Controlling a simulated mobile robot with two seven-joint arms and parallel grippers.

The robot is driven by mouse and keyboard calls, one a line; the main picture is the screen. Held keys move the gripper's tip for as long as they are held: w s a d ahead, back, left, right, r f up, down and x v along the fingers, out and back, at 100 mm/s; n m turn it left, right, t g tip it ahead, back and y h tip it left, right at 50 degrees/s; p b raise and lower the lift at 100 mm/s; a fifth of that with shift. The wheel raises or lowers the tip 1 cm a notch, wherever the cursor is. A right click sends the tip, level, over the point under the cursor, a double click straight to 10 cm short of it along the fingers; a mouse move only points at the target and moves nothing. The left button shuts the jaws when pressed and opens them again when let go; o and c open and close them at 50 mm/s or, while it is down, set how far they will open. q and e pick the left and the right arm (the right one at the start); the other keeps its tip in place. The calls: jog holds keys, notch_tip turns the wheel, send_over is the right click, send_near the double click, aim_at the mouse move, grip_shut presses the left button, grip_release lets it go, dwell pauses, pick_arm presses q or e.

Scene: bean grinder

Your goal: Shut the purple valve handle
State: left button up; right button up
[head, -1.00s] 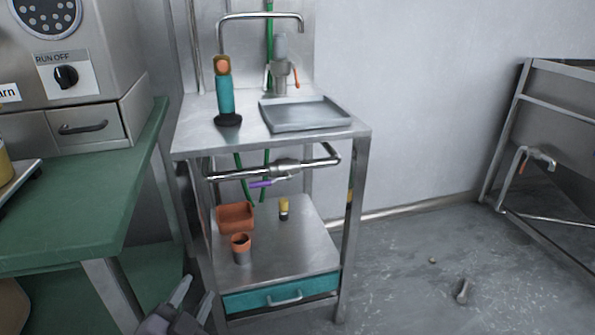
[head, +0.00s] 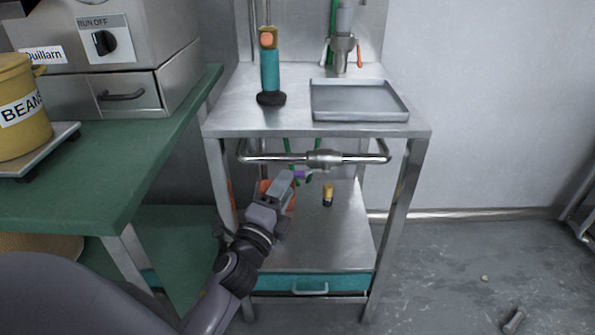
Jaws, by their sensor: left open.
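The purple valve handle (head: 301,174) shows as a small purple piece just under the metal pipe (head: 275,158) and its valve body (head: 324,158), below the steel table top. Part of the handle is hidden behind my left gripper. My left gripper (head: 286,183) is open, with its fingers at the handle's left end. I cannot tell whether the fingers touch the handle or are around it. My right gripper is not in view.
The table top (head: 225,122) above holds a teal-handled tool (head: 270,72) and a grey tray (head: 358,112). On the lower shelf (head: 345,240) stand a small yellow item (head: 328,194) and an orange container, mostly hidden by my gripper. A green bench (head: 95,190) stands at the left.

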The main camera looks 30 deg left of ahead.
pick_arm(q)
jog(key=shift+x, duration=2.4)
jog(key=shift+c, duration=0.3)
grip_shut()
